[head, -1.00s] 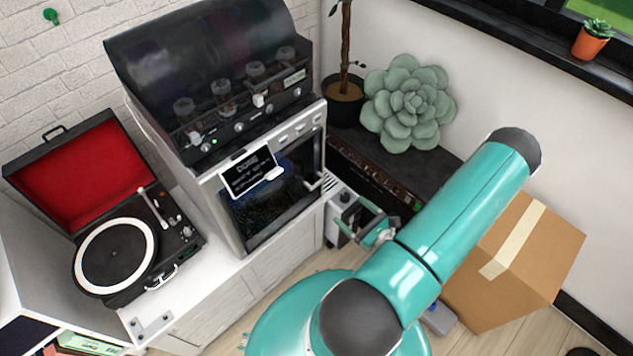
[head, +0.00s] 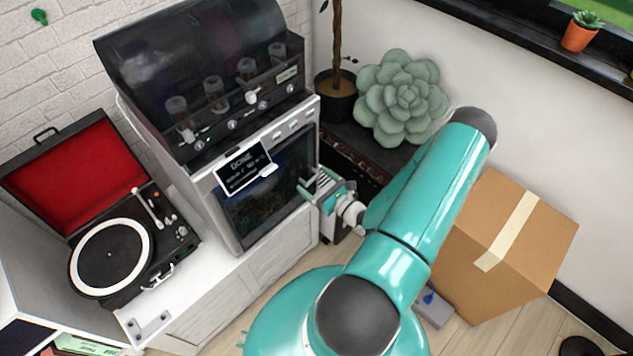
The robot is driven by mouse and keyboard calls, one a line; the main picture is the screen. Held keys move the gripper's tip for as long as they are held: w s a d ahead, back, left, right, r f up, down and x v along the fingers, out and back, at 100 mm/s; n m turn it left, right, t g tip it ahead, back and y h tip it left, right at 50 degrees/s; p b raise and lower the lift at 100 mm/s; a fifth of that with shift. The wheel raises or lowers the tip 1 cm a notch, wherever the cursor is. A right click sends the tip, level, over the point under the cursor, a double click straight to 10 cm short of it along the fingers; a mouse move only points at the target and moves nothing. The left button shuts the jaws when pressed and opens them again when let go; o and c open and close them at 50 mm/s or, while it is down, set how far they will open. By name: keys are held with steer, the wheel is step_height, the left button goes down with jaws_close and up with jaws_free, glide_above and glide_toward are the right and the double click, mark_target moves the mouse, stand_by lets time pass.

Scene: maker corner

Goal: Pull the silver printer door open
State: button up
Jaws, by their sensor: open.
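The silver printer (head: 208,203) stands on the white cabinet, with its silver-framed dark glass door (head: 268,200) facing me. The door looks shut. A small dark sign reading "DONE" (head: 243,168) covers the door's upper left part. My gripper (head: 312,186) is at the right edge of the door, where the handle is. It is open. The gripper hides most of the handle, and I cannot tell whether its fingers are around the handle or touch it.
A dark-hooded machine (head: 205,70) with several knobs sits on the printer. An open red-lined record player (head: 112,256) stands to the left. A plant pot (head: 337,100) and a large green succulent (head: 400,97) are behind. A cardboard box (head: 500,250) stands right of my arm.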

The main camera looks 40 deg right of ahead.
steer(key=c, duration=1.4)
steer(key=shift+s, duration=0.2)
